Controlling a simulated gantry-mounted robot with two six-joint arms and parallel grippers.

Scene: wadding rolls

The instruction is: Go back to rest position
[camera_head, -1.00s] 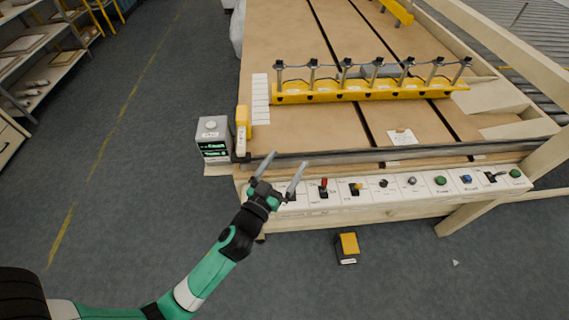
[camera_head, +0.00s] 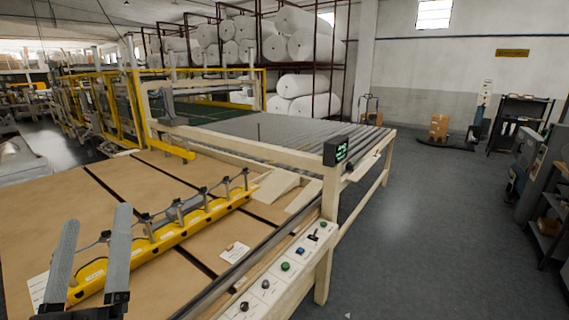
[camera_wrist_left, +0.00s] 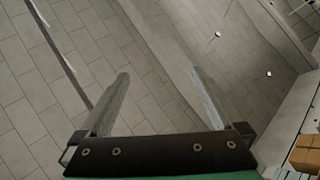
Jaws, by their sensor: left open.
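My left gripper (camera_head: 90,258) is at the lower left of the head view, its two grey fingers pointing up and apart. It shows in front of the brown-topped table (camera_head: 60,205) and the yellow bar (camera_head: 175,236) with several upright posts; I cannot tell its exact height above them. In the left wrist view the gripper (camera_wrist_left: 160,90) is open, with nothing between its fingers. Behind the fingers is a pale tiled or panelled surface. My right gripper is in neither view.
A control panel (camera_head: 285,267) with buttons runs along the table's front edge. A roller conveyor (camera_head: 270,130) with a small display (camera_head: 337,151) lies beyond. White rolls (camera_head: 290,48) fill a rack at the back. The grey floor (camera_head: 430,220) at right is clear.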

